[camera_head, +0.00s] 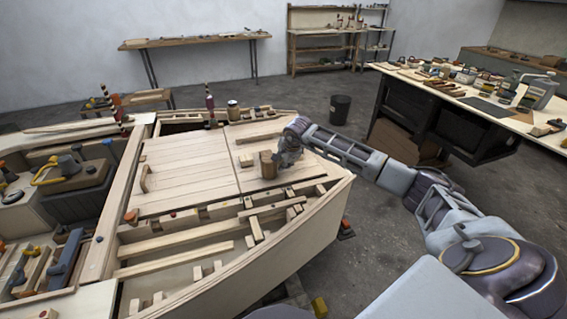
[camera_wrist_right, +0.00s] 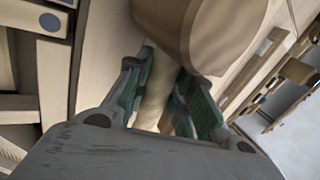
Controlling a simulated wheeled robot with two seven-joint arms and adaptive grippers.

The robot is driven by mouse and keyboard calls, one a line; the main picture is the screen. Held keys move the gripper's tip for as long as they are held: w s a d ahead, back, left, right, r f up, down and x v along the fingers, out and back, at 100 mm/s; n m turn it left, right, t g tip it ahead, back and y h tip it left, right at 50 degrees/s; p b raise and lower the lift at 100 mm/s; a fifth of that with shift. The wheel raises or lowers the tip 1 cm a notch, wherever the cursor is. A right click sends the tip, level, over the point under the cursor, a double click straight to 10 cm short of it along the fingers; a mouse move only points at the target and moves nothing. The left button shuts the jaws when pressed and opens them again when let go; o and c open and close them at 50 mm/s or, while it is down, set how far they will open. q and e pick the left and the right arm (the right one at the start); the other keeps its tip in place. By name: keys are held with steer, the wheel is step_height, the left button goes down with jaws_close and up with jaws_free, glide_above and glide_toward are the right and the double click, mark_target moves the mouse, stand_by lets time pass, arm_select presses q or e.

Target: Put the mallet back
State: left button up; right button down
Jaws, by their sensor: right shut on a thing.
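My right gripper (camera_head: 287,158) reaches in from the right over the plywood hull's deck. It is shut on the mallet (camera_head: 267,165), whose brown block-shaped head shows just left of the fingers. In the right wrist view the green-padded fingers (camera_wrist_right: 165,95) stand on both sides of the pale wooden handle (camera_wrist_right: 156,88). The mallet's large tan head (camera_wrist_right: 205,30) is beyond the fingertips. Whether the head touches the deck I cannot tell. The far end of the handle is hidden by the gripper. My left gripper does not show.
The hull (camera_head: 300,240) has open ribs and loose strips at the front; its deck panels (camera_head: 185,170) are mostly clear. A can (camera_head: 233,110) stands at the deck's back edge. A cluttered workbench (camera_head: 475,97) is at right, a black bin (camera_head: 340,109) behind. Tools crowd the left side.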

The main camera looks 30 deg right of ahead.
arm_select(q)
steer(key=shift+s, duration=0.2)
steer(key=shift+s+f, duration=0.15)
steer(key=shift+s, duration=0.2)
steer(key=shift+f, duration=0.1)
arm_select(e)
steer(key=shift+f, duration=0.1)
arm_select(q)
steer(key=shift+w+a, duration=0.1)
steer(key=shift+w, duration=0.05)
arm_select(e)
steer(key=c, duration=1.1)
jaws_free()
steer(key=shift+c, duration=0.2)
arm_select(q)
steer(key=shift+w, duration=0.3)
arm_select(e)
steer(key=shift+f, duration=0.1)
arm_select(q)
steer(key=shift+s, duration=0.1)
